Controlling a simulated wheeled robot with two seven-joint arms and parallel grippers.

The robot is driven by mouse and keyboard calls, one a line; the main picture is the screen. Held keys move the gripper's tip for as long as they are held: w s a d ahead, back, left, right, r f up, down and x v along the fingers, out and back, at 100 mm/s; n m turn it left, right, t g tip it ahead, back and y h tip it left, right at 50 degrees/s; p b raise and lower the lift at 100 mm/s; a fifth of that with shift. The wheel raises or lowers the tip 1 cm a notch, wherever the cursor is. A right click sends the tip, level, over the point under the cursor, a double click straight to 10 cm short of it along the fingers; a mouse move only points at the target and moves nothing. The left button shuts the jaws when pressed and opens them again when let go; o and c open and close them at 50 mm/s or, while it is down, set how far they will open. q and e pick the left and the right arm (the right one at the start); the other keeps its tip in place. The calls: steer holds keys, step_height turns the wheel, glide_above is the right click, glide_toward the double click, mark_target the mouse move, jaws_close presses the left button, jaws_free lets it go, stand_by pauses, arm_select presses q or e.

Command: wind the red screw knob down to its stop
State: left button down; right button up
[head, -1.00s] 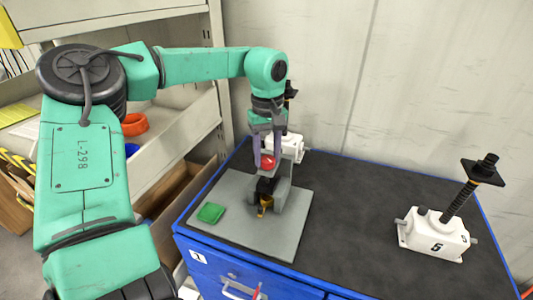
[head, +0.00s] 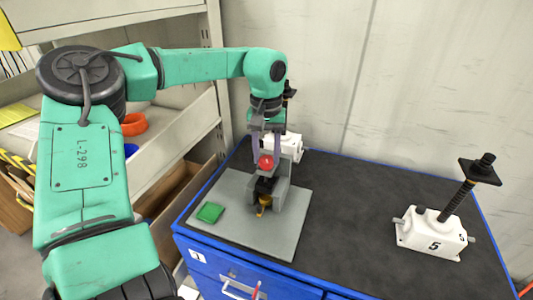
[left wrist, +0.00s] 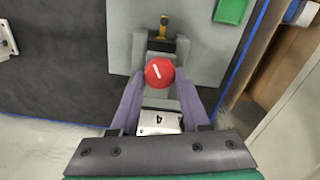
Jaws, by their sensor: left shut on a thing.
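The red screw knob (head: 266,162) is round and sits on top of a grey jack fixture (head: 281,192) on a light grey plate. In the left wrist view the knob (left wrist: 160,72) shows a white line across its top, slanting. My left gripper (head: 266,157) reaches down from above. Its two purple fingers stand on either side of the knob, shut on it. A yellow-and-black part (head: 264,204) sticks out at the front of the fixture; it also shows in the left wrist view (left wrist: 163,28). The screw below the knob is hidden. My right gripper is not in view.
A green block (head: 210,212) lies on the grey plate (head: 235,190). A white jack marked 5 (head: 433,238) stands at the right with its black screw raised. Another white jack (head: 290,142) stands behind the fixture. The dark bench top (head: 360,220) between them is clear.

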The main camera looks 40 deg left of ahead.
arm_select(q)
steer(key=shift+r, duration=0.2)
steer(key=c, duration=0.7)
jaws_free()
steer(key=o, duration=0.3)
steer(key=shift+s+d, duration=0.15)
steer(key=shift+r+b, duration=0.3)
steer(key=shift+r, duration=0.15)
step_height(320, 180, up, 14)
steer(key=shift+f+b, duration=0.15)
steer(key=shift+b, duration=0.45)
